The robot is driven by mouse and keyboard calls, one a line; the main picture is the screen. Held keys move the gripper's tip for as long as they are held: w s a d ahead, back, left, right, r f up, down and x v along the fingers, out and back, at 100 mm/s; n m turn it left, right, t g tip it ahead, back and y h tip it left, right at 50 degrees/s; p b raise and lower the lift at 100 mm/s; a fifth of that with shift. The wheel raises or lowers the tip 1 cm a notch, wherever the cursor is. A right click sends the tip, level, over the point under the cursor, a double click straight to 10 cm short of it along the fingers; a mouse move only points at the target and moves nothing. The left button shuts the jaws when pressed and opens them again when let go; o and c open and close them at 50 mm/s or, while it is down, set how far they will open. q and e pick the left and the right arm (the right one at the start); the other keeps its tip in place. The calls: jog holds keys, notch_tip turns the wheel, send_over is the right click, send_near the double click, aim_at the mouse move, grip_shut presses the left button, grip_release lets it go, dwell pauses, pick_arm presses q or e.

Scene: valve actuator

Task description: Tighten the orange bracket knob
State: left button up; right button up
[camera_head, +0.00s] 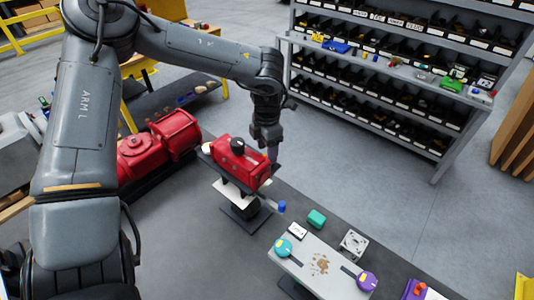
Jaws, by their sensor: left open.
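A red valve actuator (232,165) with a black cap (237,146) on top is mounted on a stand (245,210) on the grey bench. My left gripper (272,153) points down at the far right end of the actuator, close against it in the picture. It is open. I cannot tell whether its fingers touch anything, as the actuator partly covers them. I cannot make out an orange bracket knob; it may be hidden behind the actuator or the gripper. My right gripper is not in view.
A larger red machine (150,150) stands left of the actuator. At front right, a plate (318,268) carries a teal round part (283,247) and a purple one (367,281). Shelves of bins (390,100) stand beyond open floor.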

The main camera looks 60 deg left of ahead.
pick_arm(q)
notch_tip(320, 180, up, 8)
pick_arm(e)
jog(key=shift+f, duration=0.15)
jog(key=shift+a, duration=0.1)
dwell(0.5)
